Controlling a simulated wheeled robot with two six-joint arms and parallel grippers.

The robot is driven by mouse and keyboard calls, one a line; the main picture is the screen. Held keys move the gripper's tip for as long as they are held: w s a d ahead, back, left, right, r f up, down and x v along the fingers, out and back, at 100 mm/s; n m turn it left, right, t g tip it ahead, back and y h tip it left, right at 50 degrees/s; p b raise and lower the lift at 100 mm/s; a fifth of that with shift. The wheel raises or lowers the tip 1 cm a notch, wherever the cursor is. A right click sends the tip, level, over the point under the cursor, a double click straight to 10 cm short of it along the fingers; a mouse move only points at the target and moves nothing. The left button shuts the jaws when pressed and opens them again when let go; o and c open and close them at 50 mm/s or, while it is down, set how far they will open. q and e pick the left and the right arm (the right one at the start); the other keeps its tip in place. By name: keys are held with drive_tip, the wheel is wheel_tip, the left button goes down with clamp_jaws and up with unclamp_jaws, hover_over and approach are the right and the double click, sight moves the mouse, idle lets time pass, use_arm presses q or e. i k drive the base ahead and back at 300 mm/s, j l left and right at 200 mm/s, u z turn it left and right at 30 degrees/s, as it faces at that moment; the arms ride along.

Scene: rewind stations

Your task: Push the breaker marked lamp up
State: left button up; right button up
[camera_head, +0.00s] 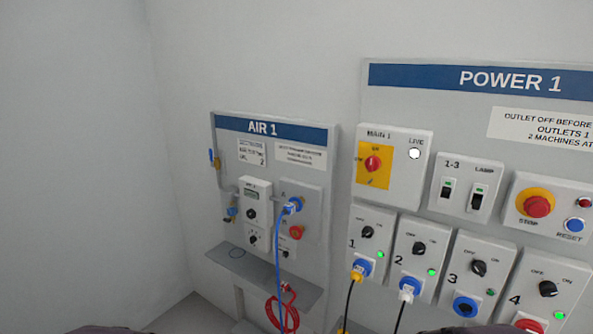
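The breaker marked lamp (477,200) is the right one of two black switches on a small white box (464,208) on the POWER 1 panel. The label LAMP is printed above it. The left breaker, marked 1-3 (446,191), sits beside it. The lever positions are too small to tell surely. Neither gripper shows in the view. Only dark parts, likely mine, show along the bottom edge.
A MAIN 1 box (392,166) with a red knob is left of the breakers. A red stop button (537,206) is right. Outlets with knobs and plugged cables are below. The AIR 1 panel (270,150), with a blue hose (280,265), is further left.

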sight(476, 205)
drive_tip(key=z, duration=1.25)
